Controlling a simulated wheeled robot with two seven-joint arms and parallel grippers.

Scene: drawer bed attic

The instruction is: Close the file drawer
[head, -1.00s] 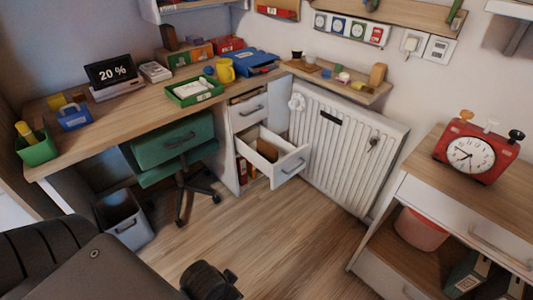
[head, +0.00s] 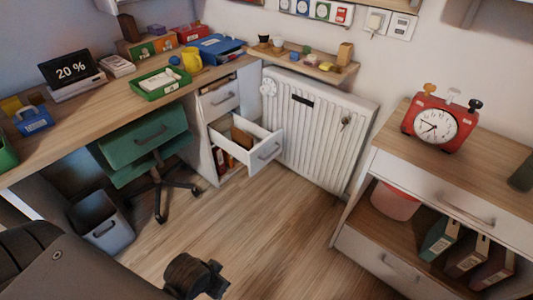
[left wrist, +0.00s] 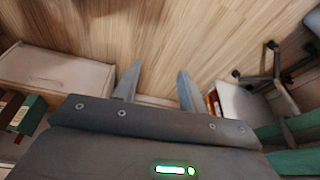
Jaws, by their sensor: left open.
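The file drawer (head: 264,153) is a white drawer in the cabinet under the right end of the desk. My right gripper is not in view.
A green office chair (head: 147,143) stands left of the drawer, with a grey bin (head: 100,222) further left. A white radiator (head: 313,135) is right of the drawer. A low cabinet (head: 455,185) with a red clock stands at the right. The floor (head: 270,235) between is clear.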

